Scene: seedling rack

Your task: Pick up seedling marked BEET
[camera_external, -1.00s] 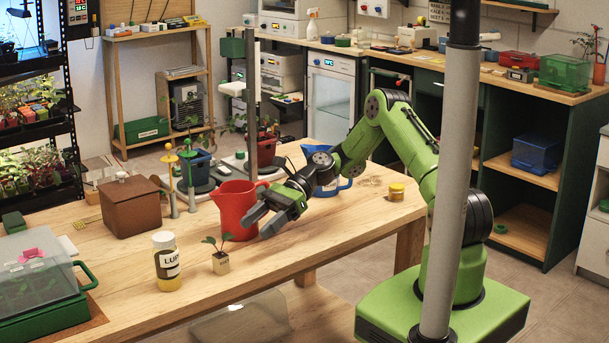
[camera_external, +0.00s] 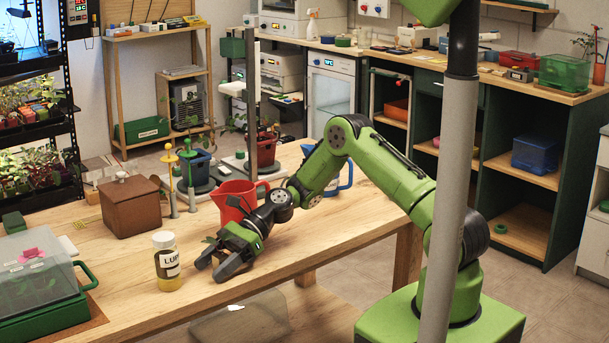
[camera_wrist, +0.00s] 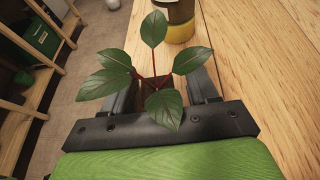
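The seedling (camera_wrist: 153,70) has dark green leaves and red stems, and shows large in the wrist view between my gripper's fingers (camera_wrist: 165,92). Its leaves cover most of its small block, and no marking is readable now. In the external view my gripper (camera_external: 212,266) is low over the table front, pointing left and down around the seedling's place. The seedling is mostly hidden there behind the gripper. The two fingers stand apart, one on each side of the plant, and look open. I see no clear contact with the block.
A labelled jar (camera_external: 167,262) with a yellow base stands close left of my gripper; it also shows in the wrist view (camera_wrist: 180,18). A red jug (camera_external: 238,198) stands close behind. A brown box (camera_external: 131,207) and a green lidded tray (camera_external: 45,318) are farther left.

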